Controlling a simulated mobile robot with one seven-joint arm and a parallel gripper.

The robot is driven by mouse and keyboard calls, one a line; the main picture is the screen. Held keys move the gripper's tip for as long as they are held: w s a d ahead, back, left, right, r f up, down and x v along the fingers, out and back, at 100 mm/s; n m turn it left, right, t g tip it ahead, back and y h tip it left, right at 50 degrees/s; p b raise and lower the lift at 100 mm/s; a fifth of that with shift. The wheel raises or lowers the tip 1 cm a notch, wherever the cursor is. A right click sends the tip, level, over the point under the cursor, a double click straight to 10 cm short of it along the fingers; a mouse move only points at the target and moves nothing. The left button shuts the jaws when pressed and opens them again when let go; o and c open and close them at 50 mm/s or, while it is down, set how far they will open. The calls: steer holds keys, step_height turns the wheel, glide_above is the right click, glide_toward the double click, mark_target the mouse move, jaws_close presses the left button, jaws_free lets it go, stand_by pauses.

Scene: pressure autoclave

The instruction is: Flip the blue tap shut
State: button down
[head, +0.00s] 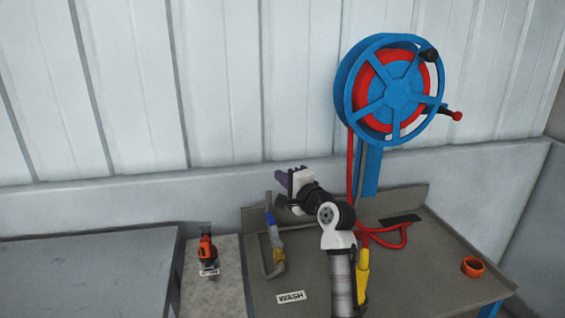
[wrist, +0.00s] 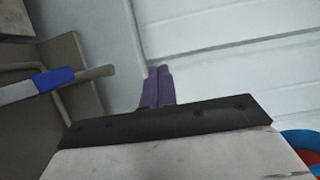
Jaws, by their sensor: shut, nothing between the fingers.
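The blue tap part (head: 271,217) sits on a thin grey pipe (head: 268,199) standing at the left of the wash bench, with a yellow piece (head: 276,241) below it. In the wrist view the blue part (wrist: 54,79) shows at the left, with a pale length on one side and the bare pipe end (wrist: 100,72) on the other. I cannot tell how the tap is set. My gripper (head: 280,176) is up and slightly right of the tap, apart from it. Its purple fingers (wrist: 158,84) are together and empty, pointing toward the wall.
A blue and red hose reel (head: 392,92) stands at the back right, its red hose (head: 392,240) running onto the bench (head: 420,285). A yellow nozzle (head: 363,270), an orange ring (head: 472,267) and a WASH label (head: 291,297) are there. An orange tool (head: 207,250) stands left.

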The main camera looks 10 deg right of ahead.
step_height(320, 180, up, 6)
steer(key=shift+f, duration=0.1)
steer(key=shift+a+b, duration=0.15)
steer(key=shift+b, duration=0.15)
